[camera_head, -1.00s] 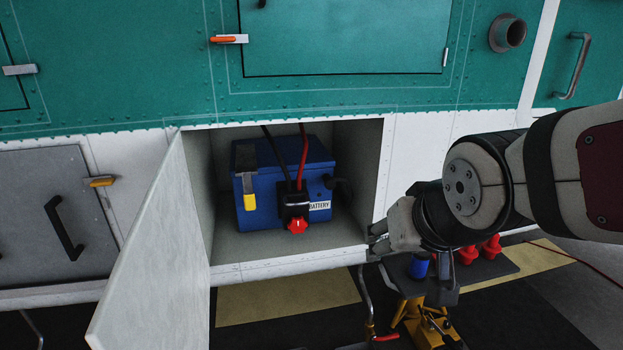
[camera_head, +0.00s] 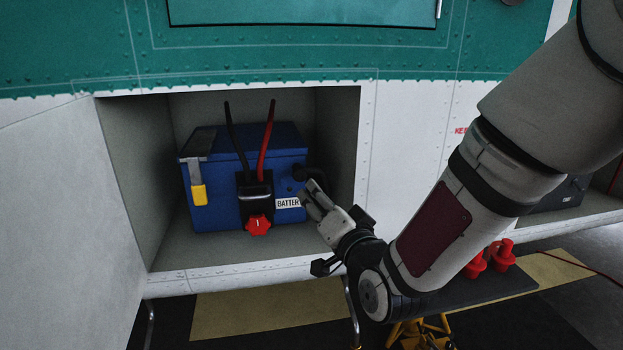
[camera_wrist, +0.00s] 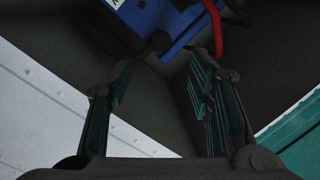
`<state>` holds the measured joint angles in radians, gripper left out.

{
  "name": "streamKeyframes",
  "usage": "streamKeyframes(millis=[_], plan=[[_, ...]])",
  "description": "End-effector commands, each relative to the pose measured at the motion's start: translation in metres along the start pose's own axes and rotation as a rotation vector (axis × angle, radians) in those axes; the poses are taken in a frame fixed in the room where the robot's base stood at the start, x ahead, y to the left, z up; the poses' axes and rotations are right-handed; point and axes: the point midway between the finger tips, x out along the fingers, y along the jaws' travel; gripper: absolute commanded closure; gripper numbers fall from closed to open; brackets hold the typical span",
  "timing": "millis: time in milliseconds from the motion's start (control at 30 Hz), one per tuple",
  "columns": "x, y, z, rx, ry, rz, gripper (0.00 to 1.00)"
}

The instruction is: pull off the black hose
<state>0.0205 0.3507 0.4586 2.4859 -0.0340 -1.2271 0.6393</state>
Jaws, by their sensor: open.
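The blue battery (camera_head: 215,165) sits inside the open compartment. A short black hose (camera_head: 312,173) comes out near its right side, partly hidden by my gripper. My gripper (camera_head: 312,198) is at the compartment opening, in front of the battery's right end and just below the hose. In the wrist view my gripper (camera_wrist: 162,75) is open, its two fingers apart with nothing held between them. A curved dark piece, which looks like the hose (camera_wrist: 157,43), shows beside the blue battery (camera_wrist: 160,15) beyond the fingertips. I cannot tell whether the fingers touch it.
A black cable (camera_head: 236,135) and a red cable (camera_head: 267,140) rise from the battery's front connector, above a red knob (camera_head: 257,225). A yellow-tipped latch (camera_head: 199,195) is at its left. The compartment door (camera_head: 65,230) hangs open at left. Red items (camera_head: 500,252) stand on a cart below right.

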Motion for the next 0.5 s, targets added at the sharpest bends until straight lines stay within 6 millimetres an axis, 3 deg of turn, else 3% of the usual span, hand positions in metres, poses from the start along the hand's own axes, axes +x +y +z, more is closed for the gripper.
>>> streamKeyframes(millis=[167, 500], plan=[[0.019, -0.001, 0.0, 0.001, 0.002, -0.002, 0.52], [0.086, 0.0, 0.0, 0.0, 0.001, 0.0, 0.52]])
